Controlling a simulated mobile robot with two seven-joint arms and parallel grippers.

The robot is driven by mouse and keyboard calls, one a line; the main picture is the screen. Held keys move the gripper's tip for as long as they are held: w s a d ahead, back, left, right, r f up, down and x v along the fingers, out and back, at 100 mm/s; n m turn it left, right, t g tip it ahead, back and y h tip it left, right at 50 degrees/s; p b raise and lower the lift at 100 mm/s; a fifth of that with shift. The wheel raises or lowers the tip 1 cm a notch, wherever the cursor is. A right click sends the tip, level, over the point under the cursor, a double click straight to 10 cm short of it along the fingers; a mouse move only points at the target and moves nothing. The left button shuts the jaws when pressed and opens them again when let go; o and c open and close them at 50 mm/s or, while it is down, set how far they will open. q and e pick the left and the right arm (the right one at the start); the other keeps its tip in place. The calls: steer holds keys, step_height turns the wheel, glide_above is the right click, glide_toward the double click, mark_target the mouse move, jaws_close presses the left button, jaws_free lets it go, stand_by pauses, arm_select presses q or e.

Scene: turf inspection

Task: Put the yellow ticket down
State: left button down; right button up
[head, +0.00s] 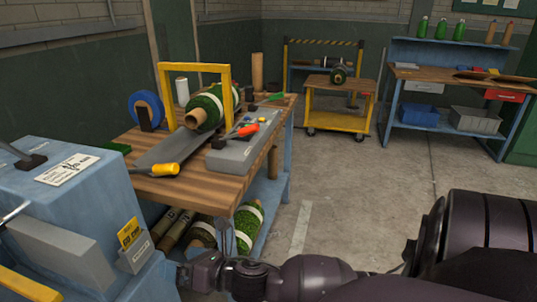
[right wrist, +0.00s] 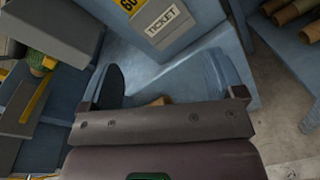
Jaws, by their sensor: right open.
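The yellow ticket (head: 128,233) stands tilted in a grey holder (head: 139,252) marked TICKET, at the right side of the blue machine (head: 60,185). In the right wrist view the ticket's lower edge (right wrist: 129,5) shows at the top, above the holder's white label (right wrist: 165,20). My right gripper (head: 205,257) is just right of the holder in the head view, apart from the ticket. In the right wrist view its two fingers (right wrist: 167,75) are spread wide with nothing gripped. My left gripper does not show.
A wooden workbench (head: 190,188) with a turf roll (head: 207,108), yellow frame and tools stands behind the machine; more rolls lie on its lower shelf. A yellow cart (head: 335,121) and a blue bench (head: 440,80) stand farther back. The floor (head: 345,195) between is clear.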

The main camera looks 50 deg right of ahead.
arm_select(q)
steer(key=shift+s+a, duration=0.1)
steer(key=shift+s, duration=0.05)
arm_select(e)
steer(key=s+f+m+g+h, duration=0.1)
steer(key=s+f+m, duration=0.4)
steer(key=m, duration=0.5)
steer(key=s+d+f+m+g+h, duration=0.1)
steer(key=s+f+m, duration=0.4)
steer(key=s+m, duration=0.5)
steer(key=s+d+f+m+g+h, duration=0.1)
steer(key=s+f+m+g+h, duration=0.1)
steer(key=s+f+m, duration=0.4)
steer(key=s+m+g, duration=0.1)
steer(key=s+m, duration=0.1)
steer(key=m, duration=0.3)
steer(key=shift+m+g, duration=0.4)
steer(key=shift+d+r, duration=0.1)
